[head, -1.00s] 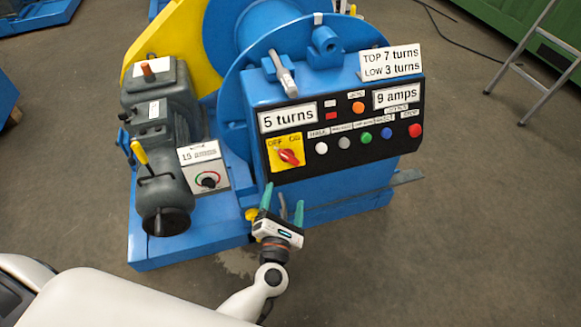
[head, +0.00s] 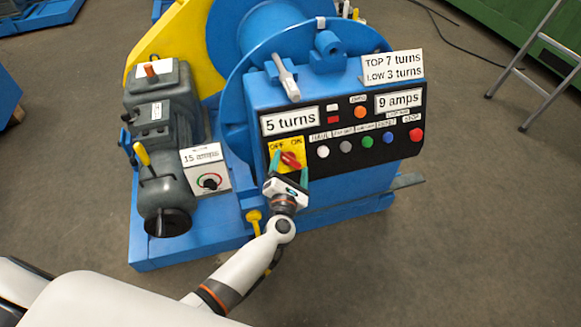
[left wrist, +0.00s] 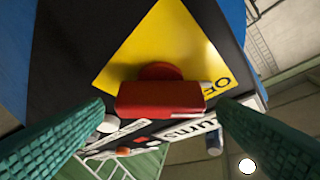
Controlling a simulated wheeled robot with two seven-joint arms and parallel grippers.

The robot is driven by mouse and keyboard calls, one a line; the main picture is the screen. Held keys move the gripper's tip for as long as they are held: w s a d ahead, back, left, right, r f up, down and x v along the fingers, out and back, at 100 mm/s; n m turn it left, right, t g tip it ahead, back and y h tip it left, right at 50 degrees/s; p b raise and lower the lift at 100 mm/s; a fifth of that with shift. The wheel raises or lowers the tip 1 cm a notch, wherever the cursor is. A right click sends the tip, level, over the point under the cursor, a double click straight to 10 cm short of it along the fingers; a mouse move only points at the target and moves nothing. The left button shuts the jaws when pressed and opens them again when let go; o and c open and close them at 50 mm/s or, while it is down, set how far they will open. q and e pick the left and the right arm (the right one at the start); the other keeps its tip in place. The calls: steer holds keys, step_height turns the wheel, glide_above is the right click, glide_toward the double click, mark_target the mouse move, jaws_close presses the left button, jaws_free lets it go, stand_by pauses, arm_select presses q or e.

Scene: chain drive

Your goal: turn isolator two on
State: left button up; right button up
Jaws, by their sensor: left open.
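The isolator switch is a red rotary handle (head: 290,160) on a yellow plate (head: 272,163) marked OFF and ON, on the left of the black control panel. My left gripper (head: 288,168) is open just in front of it, its green fingers toward the plate. In the left wrist view the red handle (left wrist: 160,98) lies crosswise ahead, in the gap between the two open fingers, with no clear contact. A pale mark is on its right end, near partly cut-off lettering on the yellow plate (left wrist: 155,45). The fingers partly hide the plate in the head view. My right gripper is out of view.
The black panel also has coloured push buttons (head: 366,142) and a "5 turns" sign (head: 290,121). A small box with a knob (head: 208,182) stands to the left under a "15 amps" sign, beside a grey motor (head: 165,205).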

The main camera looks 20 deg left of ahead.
arm_select(q)
steer(key=c, duration=1)
steer(key=shift+r+m+p, duration=0.15)
steer(key=shift+m+p, duration=0.15)
steer(key=shift+p, duration=0.25)
steer(key=m+g+h+p, duration=0.1)
steer(key=m+p, duration=0.3)
steer(key=p, duration=0.4)
steer(key=r+m+g+h+p, duration=0.1)
steer(key=m+g+p, duration=0.3)
steer(key=p, duration=0.4)
steer(key=m+g+h+p, duration=0.2)
steer(key=m+p, duration=0.4)
steer(key=p, duration=0.2)
steer(key=shift+w+a+r, duration=0.25)
steer(key=shift+r, duration=0.1)
steer(key=shift+a+f+m+g+p, duration=0.1)
steer(key=shift+f+m+g+p, duration=0.1)
steer(key=shift+m+g+p, duration=0.65)
steer(key=shift+m+g, duration=0.25)
steer(key=shift+m, duration=0.1)
steer(key=shift+p, duration=0.3)
steer(key=o, duration=1)
